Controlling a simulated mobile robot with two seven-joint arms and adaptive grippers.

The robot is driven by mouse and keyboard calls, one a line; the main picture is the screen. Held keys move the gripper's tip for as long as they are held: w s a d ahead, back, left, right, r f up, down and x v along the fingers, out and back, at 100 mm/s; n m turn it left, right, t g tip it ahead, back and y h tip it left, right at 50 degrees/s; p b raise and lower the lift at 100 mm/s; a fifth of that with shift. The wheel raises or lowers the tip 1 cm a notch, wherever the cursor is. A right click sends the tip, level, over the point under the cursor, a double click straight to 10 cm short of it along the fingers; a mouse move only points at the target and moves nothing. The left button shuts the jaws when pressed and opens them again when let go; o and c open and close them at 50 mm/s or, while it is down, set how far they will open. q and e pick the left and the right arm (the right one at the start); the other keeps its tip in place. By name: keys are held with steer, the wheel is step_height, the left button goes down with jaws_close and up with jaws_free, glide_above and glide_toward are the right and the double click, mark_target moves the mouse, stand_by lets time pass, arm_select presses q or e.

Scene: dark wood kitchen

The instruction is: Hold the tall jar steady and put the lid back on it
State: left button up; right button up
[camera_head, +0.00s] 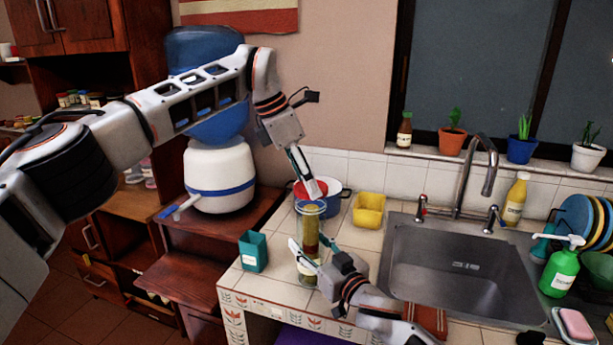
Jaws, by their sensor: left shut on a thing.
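The tall jar (308,236) is a glass cylinder with brownish and greenish contents. It stands upright near the counter's left front edge. My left gripper (309,184) reaches down from above and is shut on a red disc that looks like the lid (301,190). The lid is just above and behind the jar's mouth, and a gap between them is hard to judge. My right gripper (308,256) comes in from the lower right, with its fingers on either side of the jar's body. Whether both fingers press on the glass is unclear.
A teal cup (253,251) stands left of the jar. A blue and white pot (336,201) and a yellow container (369,210) stand behind it. The sink (450,270) with its tall faucet (482,165) is to the right. Some bare tile lies between cup and jar.

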arm_select(q)
steer(key=shift+f, duration=0.1)
stand_by(0.4)
steer(key=shift+f, duration=0.75)
steer(key=shift+f, duration=0.55)
steer(key=o, duration=0.8)
arm_select(e)
jaws_close()
arm_select(q)
steer(key=shift+r, duration=2.25)
steer(key=o, duration=0.6)
steer(key=shift+c, duration=0.2)
